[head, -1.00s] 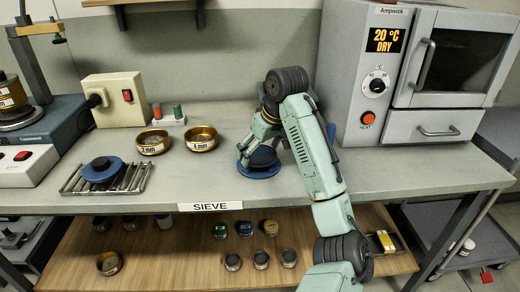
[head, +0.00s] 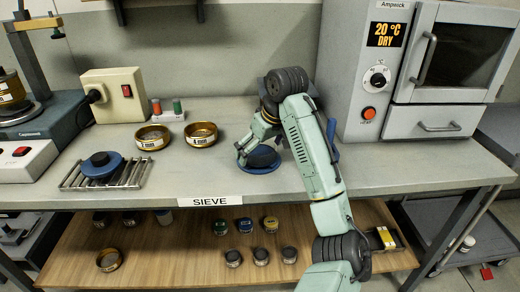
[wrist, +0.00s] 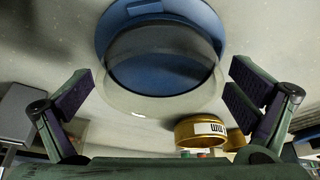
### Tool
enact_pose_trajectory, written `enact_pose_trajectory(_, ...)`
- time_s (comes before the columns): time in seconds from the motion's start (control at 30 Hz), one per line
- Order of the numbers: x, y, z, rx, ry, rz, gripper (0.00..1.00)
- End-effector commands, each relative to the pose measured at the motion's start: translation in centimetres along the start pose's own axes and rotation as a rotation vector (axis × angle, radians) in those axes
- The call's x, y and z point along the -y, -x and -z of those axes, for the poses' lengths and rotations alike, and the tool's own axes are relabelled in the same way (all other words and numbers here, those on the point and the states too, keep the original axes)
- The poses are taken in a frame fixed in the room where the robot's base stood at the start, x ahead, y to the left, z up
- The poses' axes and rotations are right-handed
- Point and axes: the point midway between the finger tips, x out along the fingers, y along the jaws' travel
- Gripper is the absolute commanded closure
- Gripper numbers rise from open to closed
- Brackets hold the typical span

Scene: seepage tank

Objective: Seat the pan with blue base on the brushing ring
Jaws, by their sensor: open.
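A round pan with a blue base (wrist: 163,70) shows in the wrist view, with a pale rim around its blue floor. It appears to sit on a wider blue ring (wrist: 112,35), likely the brushing ring, whose edge shows beyond the pan. In the head view the blue ring (head: 262,170) lies flat on the bench with the dark-sided pan (head: 263,156) over it. My gripper (wrist: 160,92) is open, its fingers on either side of the pan and apart from it. It comes down from above in the head view (head: 258,150). The exact contact between pan and ring is hidden.
Two brass sieves (head: 152,137) (head: 201,134) stand left of the ring. The grey oven (head: 420,70) stands close at right. The front bench between rack and ring is clear.

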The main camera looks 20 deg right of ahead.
Motion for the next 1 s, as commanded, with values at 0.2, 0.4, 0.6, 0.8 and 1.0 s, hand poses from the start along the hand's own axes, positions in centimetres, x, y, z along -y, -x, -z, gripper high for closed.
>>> enact_pose_trajectory(0.2,-0.1,0.4,0.0,0.000,0.000,-0.001,0.00)
enact_pose_trajectory(0.4,-0.2,3.5,0.0,0.000,0.000,-0.007,0.00)
enact_pose_trajectory(0.6,-0.1,7.8,0.0,0.001,-0.001,-0.006,0.00)
enact_pose_trajectory(0.8,-0.1,10.9,0.0,0.000,-0.001,-0.003,0.00)
enact_pose_trajectory(1.0,0.0,12.0,0.0,0.000,-0.001,-0.001,0.00)
